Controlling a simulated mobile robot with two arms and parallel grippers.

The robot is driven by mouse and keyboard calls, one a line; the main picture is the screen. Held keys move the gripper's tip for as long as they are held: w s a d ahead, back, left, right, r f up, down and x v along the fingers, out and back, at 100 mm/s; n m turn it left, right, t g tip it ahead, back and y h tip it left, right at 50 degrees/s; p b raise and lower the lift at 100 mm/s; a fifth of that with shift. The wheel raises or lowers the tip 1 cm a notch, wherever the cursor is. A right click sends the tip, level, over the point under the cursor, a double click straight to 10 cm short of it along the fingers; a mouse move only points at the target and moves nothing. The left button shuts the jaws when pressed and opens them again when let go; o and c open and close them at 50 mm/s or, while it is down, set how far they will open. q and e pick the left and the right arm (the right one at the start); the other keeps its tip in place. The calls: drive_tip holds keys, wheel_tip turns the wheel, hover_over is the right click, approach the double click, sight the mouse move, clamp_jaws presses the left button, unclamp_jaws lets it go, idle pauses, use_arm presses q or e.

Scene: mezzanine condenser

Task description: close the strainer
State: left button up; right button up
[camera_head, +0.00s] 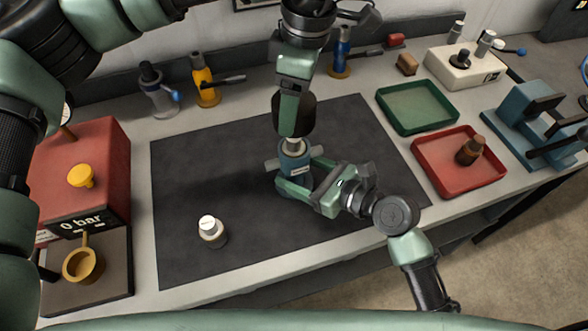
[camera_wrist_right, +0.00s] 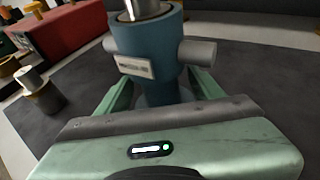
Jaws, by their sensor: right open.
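The strainer, a blue upright body (camera_head: 294,157) with grey side stubs and a small plate, stands on the dark mat. It also shows in the right wrist view (camera_wrist_right: 150,45), where a metallic cylinder (camera_wrist_right: 146,9) rises from its open top. My left gripper (camera_head: 291,132) points down just above that top. A dark round shape (camera_head: 307,115) sits behind its fingers; I cannot tell what it is or whether the fingers grip it. My right gripper (camera_head: 295,184) is open, its fingers on either side of the strainer's lower body, reaching in from the right.
A red gauge box (camera_head: 85,160) stands left. A green tray (camera_head: 417,107) and a red tray (camera_head: 430,173) holding a brown bottle (camera_head: 471,150) lie right. The mat's left part is mostly clear.

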sight(294, 166)
drive_tip(key=shift+w+a+f, duration=0.15)
drive_tip(key=shift+w+a, duration=0.25)
drive_tip(key=shift+a, duration=0.15)
use_arm(q)
drive_tip(key=shift+d, duration=0.1)
use_arm(e)
clamp_jaws()
use_arm(q)
drive_tip(key=shift+f, duration=2.45)
drive_tip(key=shift+f, duration=0.15)
drive_tip(key=shift+f, duration=0.75)
drive_tip(key=shift+f, duration=0.6)
